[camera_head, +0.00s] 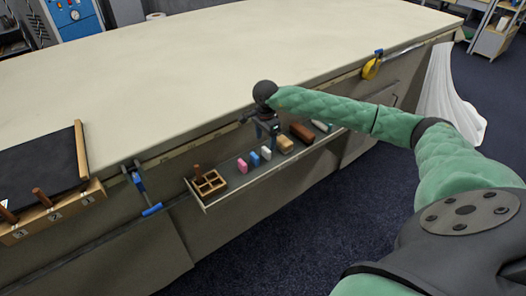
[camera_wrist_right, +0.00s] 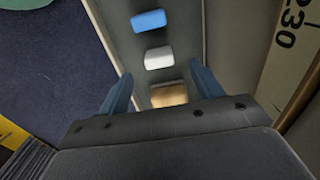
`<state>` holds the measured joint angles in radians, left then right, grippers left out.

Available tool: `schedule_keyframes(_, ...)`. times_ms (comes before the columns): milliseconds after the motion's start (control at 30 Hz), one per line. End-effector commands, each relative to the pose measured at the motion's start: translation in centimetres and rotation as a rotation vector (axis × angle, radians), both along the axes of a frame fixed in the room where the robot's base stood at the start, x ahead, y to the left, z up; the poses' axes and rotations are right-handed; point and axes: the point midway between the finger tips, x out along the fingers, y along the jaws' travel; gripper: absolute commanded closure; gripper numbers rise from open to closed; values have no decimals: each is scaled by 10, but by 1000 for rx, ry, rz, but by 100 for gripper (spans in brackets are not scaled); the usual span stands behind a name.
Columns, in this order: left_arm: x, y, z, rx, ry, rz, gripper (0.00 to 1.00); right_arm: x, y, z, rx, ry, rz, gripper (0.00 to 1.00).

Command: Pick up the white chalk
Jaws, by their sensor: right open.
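The white chalk (camera_head: 266,153) is a short white block lying in the narrow tray (camera_head: 230,189) along the table's front edge. It lies between a blue chalk (camera_head: 254,159) and a tan block (camera_head: 285,144). My right gripper (camera_head: 268,131) is above the tray, pointing down, close to the white chalk. In the right wrist view, my right gripper (camera_wrist_right: 160,70) is open and empty, with the white chalk (camera_wrist_right: 158,57) near the line of its fingertips. The tan block (camera_wrist_right: 168,95) shows partly between the fingers, its lower part hidden by the gripper body. My left gripper is not visible.
The tray also holds a pink chalk (camera_head: 242,165), a brown block (camera_head: 301,132) and a wooden compartment box (camera_head: 208,183) with a peg. A blue clamp (camera_head: 140,186) and a yellow tape roll (camera_head: 371,68) hang at the table edge. The cloth tabletop (camera_head: 200,65) is mostly clear.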

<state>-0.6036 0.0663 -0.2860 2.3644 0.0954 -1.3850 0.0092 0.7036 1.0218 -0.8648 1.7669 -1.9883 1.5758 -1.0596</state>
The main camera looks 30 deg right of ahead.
Motion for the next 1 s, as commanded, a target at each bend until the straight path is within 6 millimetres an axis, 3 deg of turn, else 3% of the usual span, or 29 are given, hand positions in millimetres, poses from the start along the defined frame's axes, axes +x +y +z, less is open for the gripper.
schedule_keyframes(600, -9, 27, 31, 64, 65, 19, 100, -1, -3, -66, 2, 1, 0, 35)
schedule_keyframes(900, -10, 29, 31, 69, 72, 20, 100, 0, -3, -72, 1, -1, 1, 35)
schedule_keyframes(933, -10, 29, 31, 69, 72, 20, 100, 0, -3, -72, 1, -1, 0, 36)
schedule_keyframes(1000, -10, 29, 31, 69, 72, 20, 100, 0, -3, -71, 1, -1, 0, 50)
